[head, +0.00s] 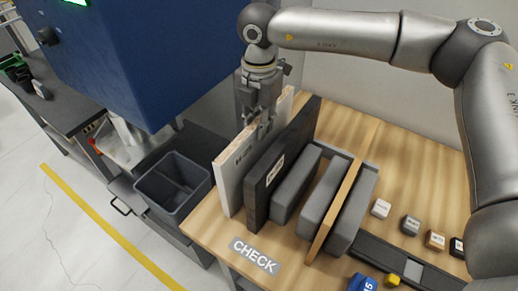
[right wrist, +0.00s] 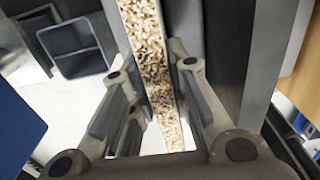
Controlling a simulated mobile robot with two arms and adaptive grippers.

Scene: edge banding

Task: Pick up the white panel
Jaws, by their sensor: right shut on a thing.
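The white panel (head: 236,172) stands upright on edge at the left end of the wooden table, with dark lettering on its face. Its bare chipboard edge runs between my right gripper's fingers in the right wrist view (right wrist: 146,48). My right gripper (head: 262,124) points down from above and is shut on the top edge of the white panel. Part of the panel's face is hidden behind the fingers. I cannot tell whether its bottom edge touches the table. My left gripper is not in view.
A dark panel (head: 257,200) with a white label stands close to the right of the white panel. Grey padded dividers (head: 322,196) and a wood-coloured panel (head: 343,190) stand farther right. A grey bin (head: 160,193) and a blue machine (head: 150,60) are at the left. Small labelled blocks (head: 381,208) lie right.

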